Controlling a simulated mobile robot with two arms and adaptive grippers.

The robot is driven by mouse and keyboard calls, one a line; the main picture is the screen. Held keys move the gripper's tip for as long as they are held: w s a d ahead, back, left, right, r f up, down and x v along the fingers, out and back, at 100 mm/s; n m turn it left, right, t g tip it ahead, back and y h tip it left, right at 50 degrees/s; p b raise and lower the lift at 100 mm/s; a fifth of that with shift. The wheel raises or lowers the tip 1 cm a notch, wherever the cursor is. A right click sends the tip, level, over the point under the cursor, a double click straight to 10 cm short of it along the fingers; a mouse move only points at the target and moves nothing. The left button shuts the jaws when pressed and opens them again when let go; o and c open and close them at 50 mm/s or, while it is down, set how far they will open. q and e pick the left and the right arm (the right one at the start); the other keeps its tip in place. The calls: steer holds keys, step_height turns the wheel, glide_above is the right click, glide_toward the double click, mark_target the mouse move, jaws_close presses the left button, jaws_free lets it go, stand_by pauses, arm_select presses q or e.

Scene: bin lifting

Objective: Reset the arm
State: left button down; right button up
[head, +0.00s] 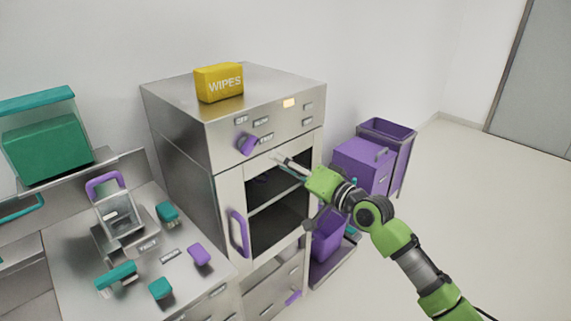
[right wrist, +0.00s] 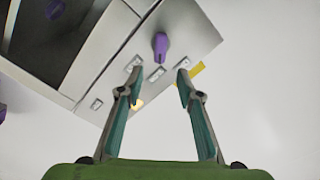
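My right arm comes in from the lower right of the head view. Its green right gripper (head: 280,158) points left, in front of the upper door area of a steel cabinet (head: 180,150). In the right wrist view the right gripper (right wrist: 157,78) has its two fingers spread apart with nothing between them. Beyond the fingertips is the control panel with its purple knob (right wrist: 160,45), which also shows in the head view (head: 248,144). I cannot tell whether the gripper touches the cabinet. My left gripper is not in view.
A yellow wipes pack (head: 219,83) lies on the cabinet. The glass door has a purple handle (head: 239,233). Purple bins (head: 360,165) stand right of the cabinet, with another purple bin (head: 327,238) lower down. A steel counter (head: 75,240) with teal and purple items is left. The right floor is clear.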

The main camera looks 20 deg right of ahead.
steer(key=shift+f, duration=0.1)
stand_by(0.4)
steer(key=s+d+f+g+h+b, duration=0.1)
steer(key=s+d+f+g+h, duration=0.1)
steer(key=f, duration=1.1)
steer(key=s+d+f+g+h+b, duration=0.1)
steer(key=s+d+f+g, duration=0.15)
steer(key=f, duration=1.15)
steer(key=s+d+f+g+h, duration=0.1)
steer(key=s+f+h, duration=0.1)
steer(key=f, duration=1.1)
steer(key=s+a+f+n+g+h+b, duration=0.1)
steer(key=s+f+g, duration=0.1)
steer(key=s+f, duration=0.7)
steer(key=s+a+f+n+g+b, duration=0.1)
steer(key=s+f+n+g, duration=0.1)
steer(key=s+f, duration=0.75)
steer(key=s+a+f+n+g, duration=0.2)
steer(key=s+f, duration=0.4)
steer(key=s, duration=0.5)
steer(key=s+a+f+n+g+b, duration=0.1)
steer(key=s+a+f+g, duration=0.1)
steer(key=s+f, duration=0.4)
steer(key=s+a+f+n+g, duration=0.2)
steer(key=s+f, duration=0.5)
steer(key=s, duration=0.9)
steer(key=shift+a+n+b, duration=0.3)
steer(key=shift+a, duration=0.6)
